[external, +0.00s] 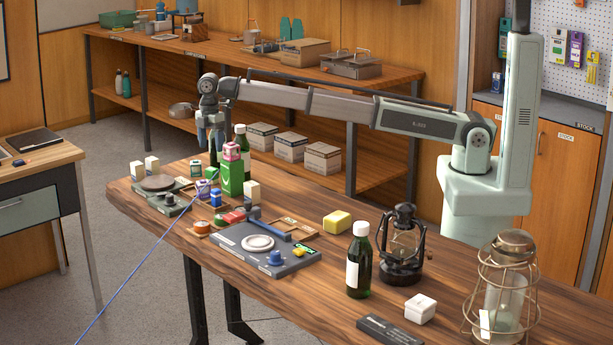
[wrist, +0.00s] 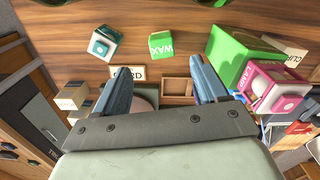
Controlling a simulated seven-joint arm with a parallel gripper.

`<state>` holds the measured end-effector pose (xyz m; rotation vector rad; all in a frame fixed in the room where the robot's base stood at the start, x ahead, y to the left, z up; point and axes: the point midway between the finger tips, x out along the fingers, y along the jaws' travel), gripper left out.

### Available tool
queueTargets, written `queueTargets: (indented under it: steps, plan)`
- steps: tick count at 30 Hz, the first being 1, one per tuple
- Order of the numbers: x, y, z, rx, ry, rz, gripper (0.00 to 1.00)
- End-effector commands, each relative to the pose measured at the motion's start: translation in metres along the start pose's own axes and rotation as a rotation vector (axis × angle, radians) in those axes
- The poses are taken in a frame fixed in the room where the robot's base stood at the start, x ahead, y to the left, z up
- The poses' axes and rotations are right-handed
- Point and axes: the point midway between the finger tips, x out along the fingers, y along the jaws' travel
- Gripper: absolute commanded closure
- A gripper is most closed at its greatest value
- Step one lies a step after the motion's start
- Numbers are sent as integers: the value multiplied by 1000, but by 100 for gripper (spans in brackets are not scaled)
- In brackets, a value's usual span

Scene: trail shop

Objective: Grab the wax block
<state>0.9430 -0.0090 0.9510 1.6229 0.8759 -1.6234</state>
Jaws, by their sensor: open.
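The wax block (wrist: 162,46) shows in the wrist view as a small block with a green face lettered WAX. It lies on the wooden table just beyond and between my fingertips, apart from them. In the external view, a small white and green block (external: 196,168) below my gripper may be it, but I cannot tell. My gripper (external: 214,148) hangs above the cluttered left end of the table, fingers pointing down. In the wrist view, my gripper (wrist: 163,76) is open, with nothing between its fingers.
In the wrist view, a teal-faced block (wrist: 104,42) lies left of the wax block. A green box (wrist: 235,52) and a pink box lettered LAMP (wrist: 270,88) stand close on the right. Bare wood lies around the wax block.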

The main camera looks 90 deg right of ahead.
Motion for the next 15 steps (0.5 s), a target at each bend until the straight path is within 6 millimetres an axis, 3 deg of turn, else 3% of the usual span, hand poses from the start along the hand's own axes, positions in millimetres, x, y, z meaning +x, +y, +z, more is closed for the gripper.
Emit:
queueTargets:
  steps: [9,15]
  plan:
    - [52,-1,0,0,0,-1,28]
    - [62,-1,-1,0,0,0,28]
